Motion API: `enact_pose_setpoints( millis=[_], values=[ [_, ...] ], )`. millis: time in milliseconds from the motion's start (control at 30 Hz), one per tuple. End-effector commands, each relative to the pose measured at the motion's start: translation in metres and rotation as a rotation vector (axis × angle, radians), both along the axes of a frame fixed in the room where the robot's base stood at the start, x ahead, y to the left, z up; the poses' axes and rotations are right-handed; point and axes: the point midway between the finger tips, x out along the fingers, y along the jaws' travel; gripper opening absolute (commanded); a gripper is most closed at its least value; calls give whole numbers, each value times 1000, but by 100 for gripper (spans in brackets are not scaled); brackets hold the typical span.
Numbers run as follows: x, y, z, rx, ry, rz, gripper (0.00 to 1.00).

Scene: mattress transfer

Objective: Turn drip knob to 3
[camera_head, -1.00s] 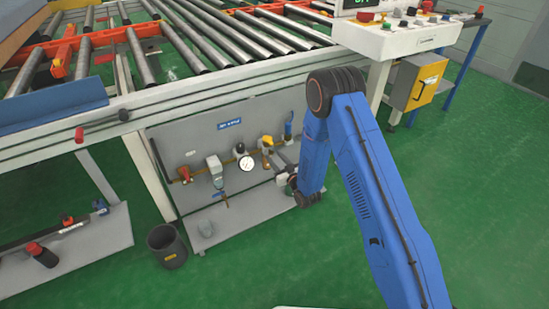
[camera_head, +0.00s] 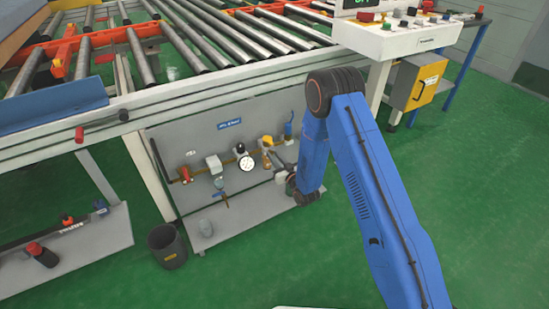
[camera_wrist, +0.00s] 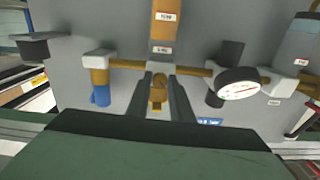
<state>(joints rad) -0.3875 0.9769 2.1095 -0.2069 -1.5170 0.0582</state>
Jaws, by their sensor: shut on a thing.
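The drip knob (camera_wrist: 158,92) is a small yellow-amber piece below the amber lubricator bowl (camera_wrist: 165,25) in the wrist view, which sees the panel upside down. My gripper (camera_wrist: 160,88) is shut on the knob, with a dark finger on each side. The knob's setting marks cannot be read. In the head view the lubricator (camera_head: 267,158) is on the grey panel (camera_head: 215,145), and my blue arm comes down to its right. My gripper's fingertips cannot be made out there.
A round gauge (camera_wrist: 238,83) and dark knob are close on one side, and a blue-handled valve (camera_wrist: 99,94) on the other. A brass pipe joins them. A roller conveyor (camera_head: 200,50) stands above the panel. A black bin (camera_head: 167,246) stands on the floor left of it.

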Motion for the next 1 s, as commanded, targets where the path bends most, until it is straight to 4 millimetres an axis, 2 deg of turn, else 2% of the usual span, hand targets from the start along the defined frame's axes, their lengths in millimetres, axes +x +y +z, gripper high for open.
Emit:
enact_pose_setpoints(
  millis=[267,1000],
  values=[
    [-1,0,0,148,101,0,0],
    [-1,0,0,728,493,-1,0]
  ],
)
